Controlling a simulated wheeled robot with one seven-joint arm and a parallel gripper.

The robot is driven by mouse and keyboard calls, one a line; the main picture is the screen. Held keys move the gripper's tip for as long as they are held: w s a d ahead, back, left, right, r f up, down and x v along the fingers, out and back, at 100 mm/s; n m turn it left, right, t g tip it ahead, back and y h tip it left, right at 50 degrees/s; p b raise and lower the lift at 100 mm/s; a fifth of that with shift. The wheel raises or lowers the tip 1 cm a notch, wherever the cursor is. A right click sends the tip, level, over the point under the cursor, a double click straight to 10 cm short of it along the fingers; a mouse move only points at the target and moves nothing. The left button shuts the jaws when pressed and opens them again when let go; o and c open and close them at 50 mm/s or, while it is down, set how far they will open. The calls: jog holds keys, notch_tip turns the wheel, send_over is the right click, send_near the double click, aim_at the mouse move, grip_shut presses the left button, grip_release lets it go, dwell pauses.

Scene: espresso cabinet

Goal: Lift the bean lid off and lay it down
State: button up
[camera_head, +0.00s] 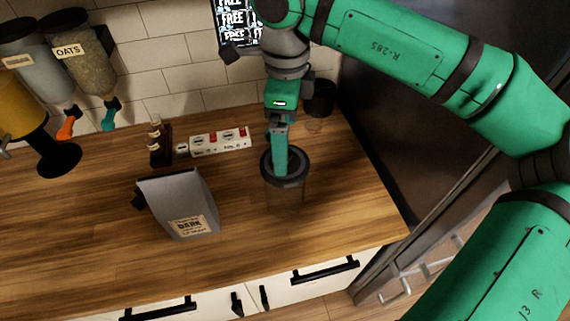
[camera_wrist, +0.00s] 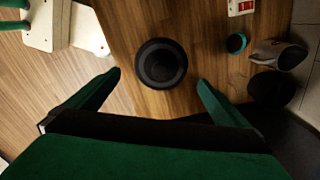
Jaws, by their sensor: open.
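The bean lid (camera_head: 297,181) is a dark round lid on a see-through jar (camera_head: 286,197) that stands on the wooden counter, right of its middle. The lid also shows in the wrist view (camera_wrist: 161,63) as dark rings, between and just ahead of the fingertips. My gripper (camera_head: 283,170) points down at the lid; in the head view its green finger overlaps the lid's middle. In the wrist view my gripper (camera_wrist: 160,80) is open, one finger on either side of the lid with a gap at both sides. Contact is not visible.
A grey bag labelled DARK (camera_head: 178,200) stands left of the jar. A white power strip (camera_head: 220,142), a small dark rack (camera_head: 160,155) and a dark cup (camera_head: 319,97) lie behind. Dispensers (camera_head: 84,68) hang at back left. Counter is clear in front and right of the jar.

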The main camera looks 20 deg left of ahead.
jog(key=shift+w+a+f, duration=0.1)
jog(key=shift+a+f, duration=0.05)
jog(key=shift+f, duration=3.45)
jog(key=c, duration=1)
